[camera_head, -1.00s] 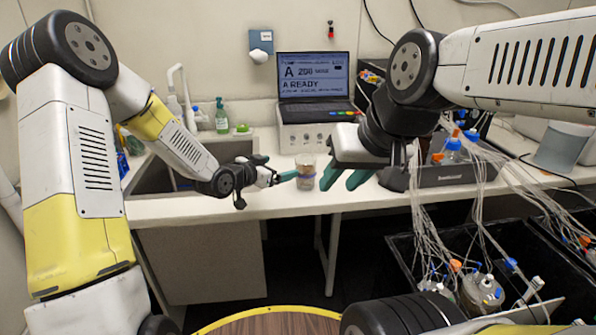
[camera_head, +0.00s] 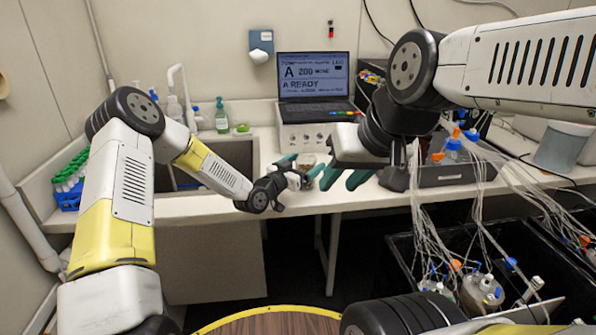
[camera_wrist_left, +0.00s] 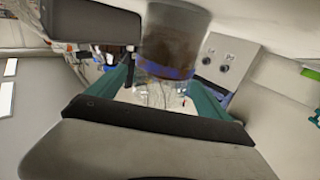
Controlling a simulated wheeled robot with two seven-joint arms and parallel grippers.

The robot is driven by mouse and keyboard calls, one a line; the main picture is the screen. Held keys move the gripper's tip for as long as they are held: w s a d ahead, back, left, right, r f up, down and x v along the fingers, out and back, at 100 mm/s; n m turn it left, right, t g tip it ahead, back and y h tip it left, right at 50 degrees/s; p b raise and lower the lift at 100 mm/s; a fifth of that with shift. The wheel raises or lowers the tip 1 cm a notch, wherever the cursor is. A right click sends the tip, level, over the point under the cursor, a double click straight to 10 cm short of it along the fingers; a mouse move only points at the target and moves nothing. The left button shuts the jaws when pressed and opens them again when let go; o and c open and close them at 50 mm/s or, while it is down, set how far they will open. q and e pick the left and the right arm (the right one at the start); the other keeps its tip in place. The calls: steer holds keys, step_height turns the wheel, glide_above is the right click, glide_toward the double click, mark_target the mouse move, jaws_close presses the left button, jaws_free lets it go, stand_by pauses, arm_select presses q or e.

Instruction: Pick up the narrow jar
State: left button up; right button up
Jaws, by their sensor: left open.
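The narrow jar (camera_head: 307,160) is clear, with brownish contents. It stands on the white counter in front of the laptop, mostly hidden by my left gripper in the head view. In the left wrist view the jar (camera_wrist_left: 172,42) shows at top centre, with a blue band. My left gripper (camera_head: 302,167) is open at the jar, with its teal fingers on either side; the left wrist view shows the fingertips (camera_wrist_left: 160,76) apart, near the blue band. I cannot tell whether they touch it. My right gripper (camera_head: 345,178) is open and empty, just right of the jar.
A laptop (camera_head: 314,78) stands on a control box (camera_head: 305,137) behind the jar. A sink (camera_head: 230,152) is at the left, with a green-capped tube rack (camera_head: 68,197) beside it. A grey tray (camera_head: 450,173) with bottles and tubing is at the right.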

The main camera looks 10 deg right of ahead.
arm_select(q)
steer(key=shift+w+d, duration=0.15)
steer(key=c, duration=1.6)
